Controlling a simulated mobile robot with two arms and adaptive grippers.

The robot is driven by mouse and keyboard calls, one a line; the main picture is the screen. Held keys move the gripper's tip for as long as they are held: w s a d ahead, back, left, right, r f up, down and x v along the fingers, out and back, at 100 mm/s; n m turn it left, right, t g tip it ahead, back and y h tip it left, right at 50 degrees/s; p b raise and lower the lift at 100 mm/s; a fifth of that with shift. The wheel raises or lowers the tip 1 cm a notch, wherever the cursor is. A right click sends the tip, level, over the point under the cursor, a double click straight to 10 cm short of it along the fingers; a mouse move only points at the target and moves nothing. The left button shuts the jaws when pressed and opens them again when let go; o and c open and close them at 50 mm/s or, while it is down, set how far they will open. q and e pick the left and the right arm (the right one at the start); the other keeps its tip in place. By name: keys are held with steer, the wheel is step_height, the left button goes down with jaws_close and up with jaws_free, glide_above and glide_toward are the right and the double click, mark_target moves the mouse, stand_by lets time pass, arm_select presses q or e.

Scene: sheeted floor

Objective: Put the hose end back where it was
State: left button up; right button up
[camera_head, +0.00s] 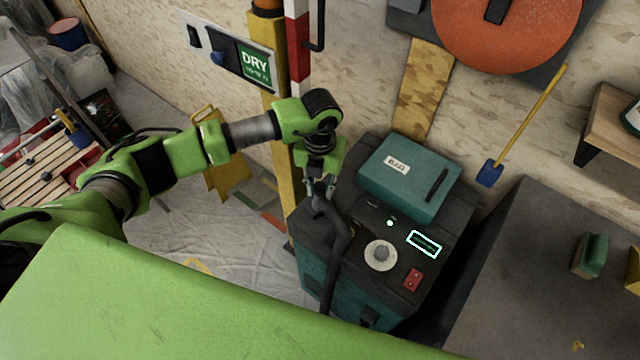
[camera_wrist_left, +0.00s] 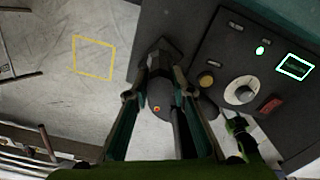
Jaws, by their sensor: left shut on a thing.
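My left gripper (camera_head: 317,186) is shut on the dark end of a hose (camera_head: 338,250) at the left edge of the teal and black machine (camera_head: 318,268). The hose bends over the machine's top and hangs down its front. In the left wrist view, the dark hose end (camera_wrist_left: 160,58) sits between the two fingers of the left gripper (camera_wrist_left: 158,82). A small orange spot shows on the dark part between them. A brass-coloured round fitting (camera_wrist_left: 206,79) is on the panel just right of the fingers. Whether the hose end touches the machine is unclear.
The panel has a white dial (camera_head: 381,255), a lit display (camera_head: 424,243) and a red switch (camera_head: 412,279); a teal box (camera_head: 408,180) stands behind. A yellow post (camera_head: 277,130) is close behind my gripper. A dark worktop (camera_head: 540,270) is at the right.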

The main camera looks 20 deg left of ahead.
arm_select(q)
steer(key=shift+f, duration=0.2)
steer(key=shift+f, duration=0.1)
steer(key=shift+f+b, duration=0.15)
steer(key=shift+b, duration=0.15)
steer(key=o, duration=1.1)
steer(key=shift+c, duration=0.2)
